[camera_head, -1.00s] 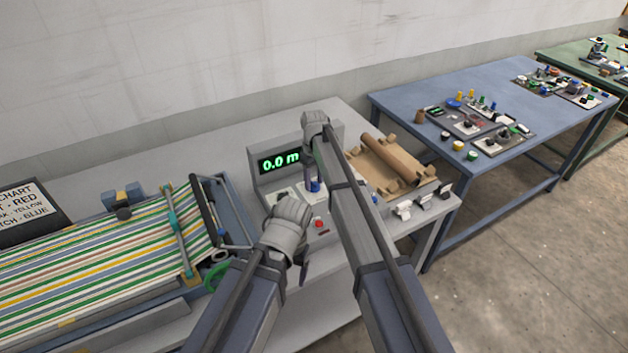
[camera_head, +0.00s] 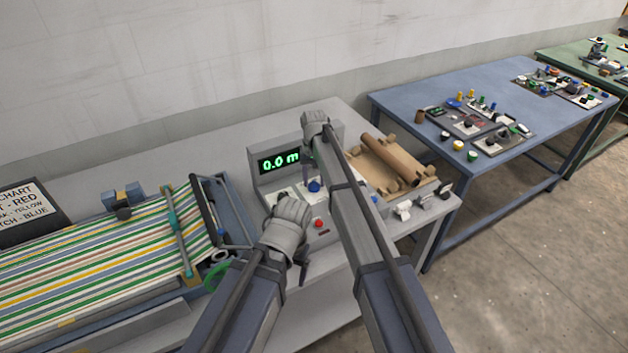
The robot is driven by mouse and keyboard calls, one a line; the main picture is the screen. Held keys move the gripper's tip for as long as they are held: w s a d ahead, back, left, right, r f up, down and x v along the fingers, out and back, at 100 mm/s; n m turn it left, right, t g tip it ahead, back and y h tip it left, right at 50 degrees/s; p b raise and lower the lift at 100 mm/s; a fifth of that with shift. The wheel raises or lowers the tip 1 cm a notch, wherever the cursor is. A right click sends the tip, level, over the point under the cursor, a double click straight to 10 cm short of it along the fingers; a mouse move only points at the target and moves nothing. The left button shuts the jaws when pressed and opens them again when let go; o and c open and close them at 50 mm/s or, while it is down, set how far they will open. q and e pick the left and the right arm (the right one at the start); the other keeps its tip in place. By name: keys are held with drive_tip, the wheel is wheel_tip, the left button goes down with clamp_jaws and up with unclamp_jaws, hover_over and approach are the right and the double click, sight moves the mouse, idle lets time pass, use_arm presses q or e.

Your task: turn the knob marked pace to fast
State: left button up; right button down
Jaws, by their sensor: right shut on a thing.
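The control box shows a green display (camera_head: 279,161) reading 0.0 m. A blue knob (camera_head: 314,187) is on its panel below the display. My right gripper (camera_head: 309,177) points down from the wrist and is shut on the blue knob; its fingertips are small and partly hidden by my arm. Labels on the panel are too small to read, so the pace and fast marks cannot be made out. My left gripper (camera_head: 303,273) hangs low at the front of the box, apart from the knob. Its jaw opening cannot be made out.
A red button (camera_head: 319,223) is on the panel. A striped web (camera_head: 90,255) runs at left beside a chart board (camera_head: 25,212). A tray with a brown roll (camera_head: 392,160) is at right. A blue table (camera_head: 400,98) with small parts stands beyond.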

sight(314, 183)
idle(0.4)
drive_tip(key=shift+c, duration=1.6)
unclamp_jaws()
wheel_tip(314, 183, up, 8)
drive_tip(key=p, duration=0.8)
drive_tip(key=shift+f, duration=0.1)
